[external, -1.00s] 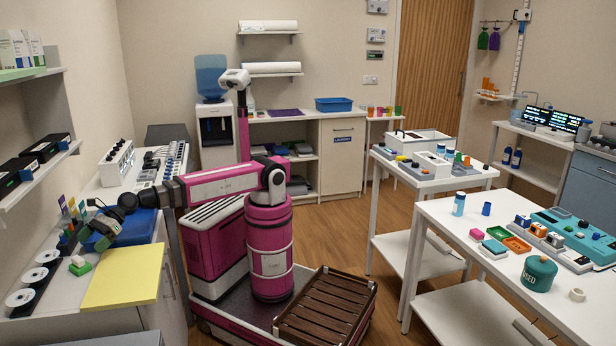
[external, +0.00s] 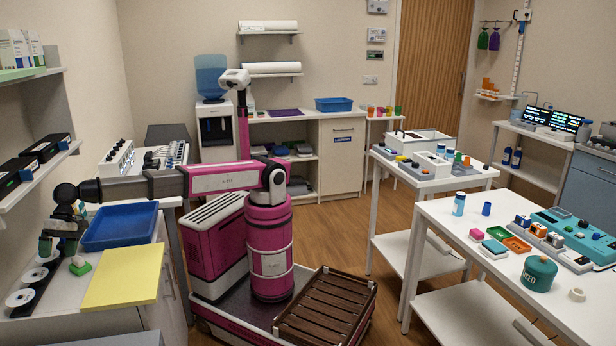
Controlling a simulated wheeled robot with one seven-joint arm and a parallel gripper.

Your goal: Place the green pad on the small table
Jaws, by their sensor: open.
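A small green block (external: 81,268) with a pale top lies on the left counter, beside the yellow sheet; it may be the green pad. A flat teal-green pad (external: 494,247) also lies on the right white table (external: 450,215). My gripper (external: 58,248) is at the far left, pointing down over the counter's back edge, just left of and above the green block. Its jaws are open, and I see nothing held. A smaller white table (external: 432,182) stands mid-right with gadgets on it; I cannot tell if it is the small table.
A blue tray (external: 120,227) and a yellow sheet (external: 123,278) lie on the left counter. White-and-black rolls (external: 20,300) stand along the wall near my gripper. A shelf with black boxes (external: 45,148) hangs above. A brown slatted crate (external: 325,308) sits on my base.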

